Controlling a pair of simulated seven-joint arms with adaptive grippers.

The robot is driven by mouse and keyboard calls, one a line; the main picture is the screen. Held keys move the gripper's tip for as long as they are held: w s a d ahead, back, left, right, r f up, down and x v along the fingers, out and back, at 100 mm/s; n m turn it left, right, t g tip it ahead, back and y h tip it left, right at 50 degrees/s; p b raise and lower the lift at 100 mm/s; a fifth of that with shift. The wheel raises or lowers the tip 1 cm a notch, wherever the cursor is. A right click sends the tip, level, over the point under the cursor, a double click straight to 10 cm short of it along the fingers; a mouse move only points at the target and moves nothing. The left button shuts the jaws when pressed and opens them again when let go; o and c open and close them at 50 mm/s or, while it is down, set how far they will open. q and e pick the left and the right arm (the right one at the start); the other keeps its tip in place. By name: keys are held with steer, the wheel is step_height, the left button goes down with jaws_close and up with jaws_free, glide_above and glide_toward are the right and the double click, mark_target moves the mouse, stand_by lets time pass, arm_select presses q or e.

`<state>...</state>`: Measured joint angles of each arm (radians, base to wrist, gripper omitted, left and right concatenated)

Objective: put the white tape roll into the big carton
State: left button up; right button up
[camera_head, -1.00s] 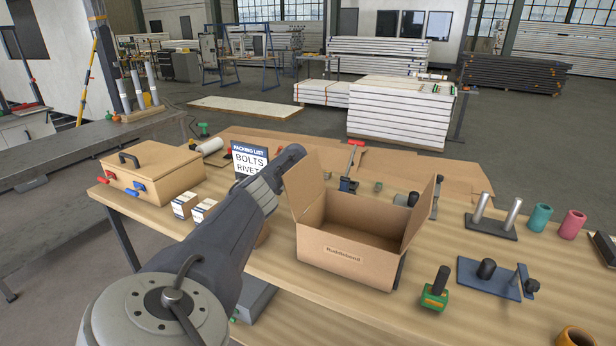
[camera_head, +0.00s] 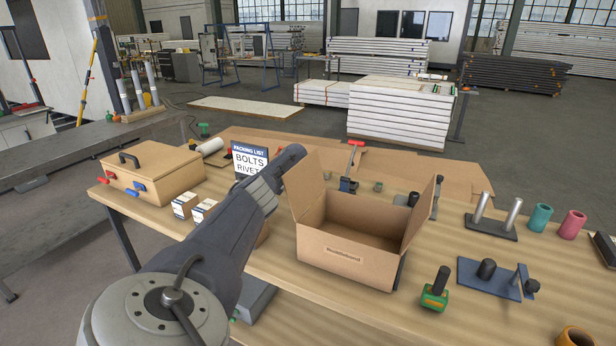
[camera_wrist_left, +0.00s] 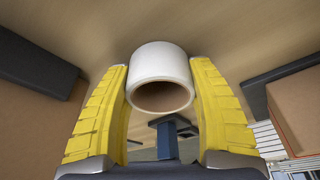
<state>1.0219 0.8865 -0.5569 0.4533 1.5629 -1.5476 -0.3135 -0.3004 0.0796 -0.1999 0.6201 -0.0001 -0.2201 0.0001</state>
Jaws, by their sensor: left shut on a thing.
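The white tape roll (camera_wrist_left: 160,72), with a brown inner core, shows in the left wrist view. My left gripper (camera_wrist_left: 161,66) has its yellow fingers shut on the roll, one on each side. The big carton (camera_head: 345,253) stands open on the bench in the head view, flaps up, its visible inside empty. My left arm reaches up to beside the carton's left flap. The gripper and the held roll are hidden in the head view. My right gripper is not in view.
A lidded tan box (camera_head: 152,178), small cartons (camera_head: 184,205) and a packing list sign (camera_head: 250,160) stand on the left. Another white roll (camera_head: 210,147) lies near the sign. Right of the carton are a green-based tool (camera_head: 435,292), a blue fixture (camera_head: 487,280) and coloured cylinders.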

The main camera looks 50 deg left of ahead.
arm_select(q)
steer(key=shift+r, duration=0.4)
step_height(320, 180, up, 3)
steer(key=shift+f, duration=0.1)
steer(key=s+a, duration=0.2)
steer(key=s, duration=0.3)
steer(key=s+a, duration=0.2)
steer(key=s, duration=0.4)
steer(key=s+a, duration=0.2)
steer(key=s, duration=0.3)
steer(key=shift+s, duration=0.4)
